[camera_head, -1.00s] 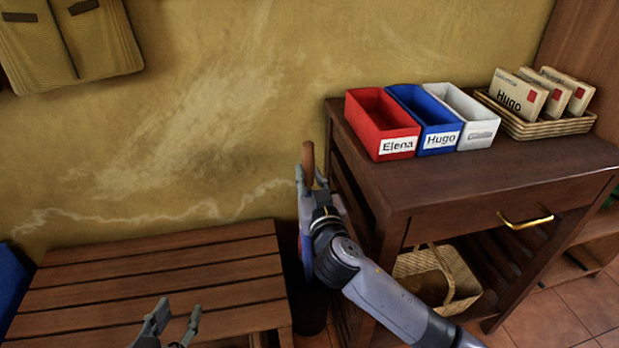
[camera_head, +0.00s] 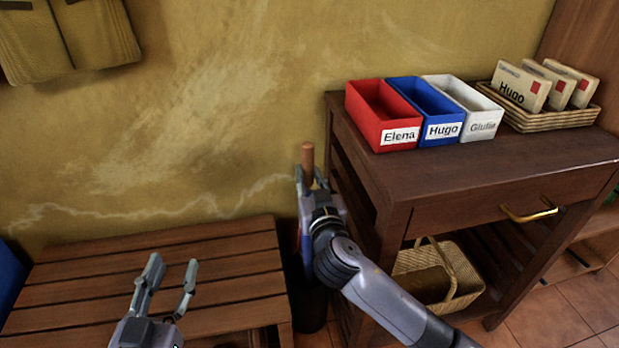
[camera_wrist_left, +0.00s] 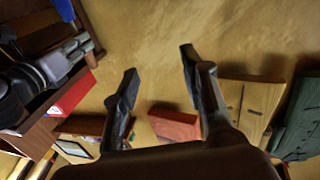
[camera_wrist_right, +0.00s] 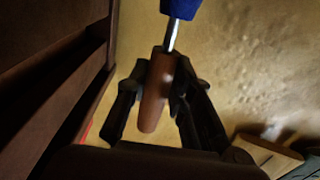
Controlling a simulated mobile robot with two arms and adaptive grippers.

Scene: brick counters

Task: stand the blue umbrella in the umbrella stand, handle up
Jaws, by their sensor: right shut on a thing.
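The blue umbrella's brown handle (camera_head: 308,158) points up between the fingers of my right gripper (camera_head: 310,176), beside the dark wooden table. In the right wrist view my right gripper (camera_wrist_right: 158,88) is shut on this handle (camera_wrist_right: 157,95); a short metal shaft and the blue canopy (camera_wrist_right: 181,9) lie beyond it. The dark umbrella stand (camera_head: 311,308) is on the floor below, between bench and table. My gripper hides much of the umbrella, and I cannot tell whether its lower end is inside the stand. My left gripper (camera_head: 169,275) is open and empty over the bench.
The slatted bench (camera_head: 240,262) is left of the stand. The table (camera_head: 450,180) is close to its right and carries red, blue and white bins (camera_head: 443,133) and a letter basket (camera_head: 540,120). A wicker basket (camera_head: 462,283) is on the table's lower shelf.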

